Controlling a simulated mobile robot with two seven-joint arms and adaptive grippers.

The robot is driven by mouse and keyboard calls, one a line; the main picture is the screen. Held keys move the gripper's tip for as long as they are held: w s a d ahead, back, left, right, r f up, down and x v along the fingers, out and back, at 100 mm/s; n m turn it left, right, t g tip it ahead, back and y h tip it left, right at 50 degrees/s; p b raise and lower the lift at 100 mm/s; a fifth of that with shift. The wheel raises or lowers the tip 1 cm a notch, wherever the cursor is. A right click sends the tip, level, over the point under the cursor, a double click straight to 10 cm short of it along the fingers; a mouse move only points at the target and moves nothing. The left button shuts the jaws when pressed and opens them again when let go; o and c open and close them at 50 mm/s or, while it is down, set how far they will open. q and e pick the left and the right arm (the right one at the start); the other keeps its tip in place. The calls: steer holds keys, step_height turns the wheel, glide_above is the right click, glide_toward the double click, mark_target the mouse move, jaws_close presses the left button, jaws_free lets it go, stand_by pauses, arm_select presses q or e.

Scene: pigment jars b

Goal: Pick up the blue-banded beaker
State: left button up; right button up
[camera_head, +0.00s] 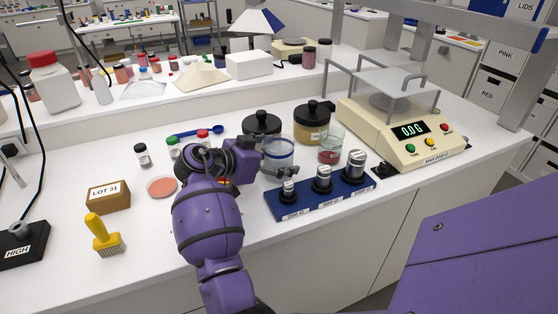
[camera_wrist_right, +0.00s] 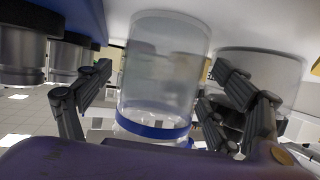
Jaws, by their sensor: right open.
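The blue-banded beaker (camera_head: 279,153) is clear glass and stands upright on the white bench. My right gripper (camera_head: 275,165) is at its near side, low, with one dark finger showing across its front. In the right wrist view, where the bench is at the top, the beaker (camera_wrist_right: 157,85) with its blue band stands between the two open fingers of my right gripper (camera_wrist_right: 160,72). A gap shows at the left finger; contact at the right finger cannot be told. My left gripper is in neither view.
A blue rack of metal weights (camera_head: 322,192) lies close at right front. A second glass beaker with red (camera_head: 330,150) and black-lidded jars (camera_head: 312,125) stand close behind. The scale (camera_head: 400,130) is farther right.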

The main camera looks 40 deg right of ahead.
steer(key=c, duration=1.6)
steer(key=shift+r, duration=0.1)
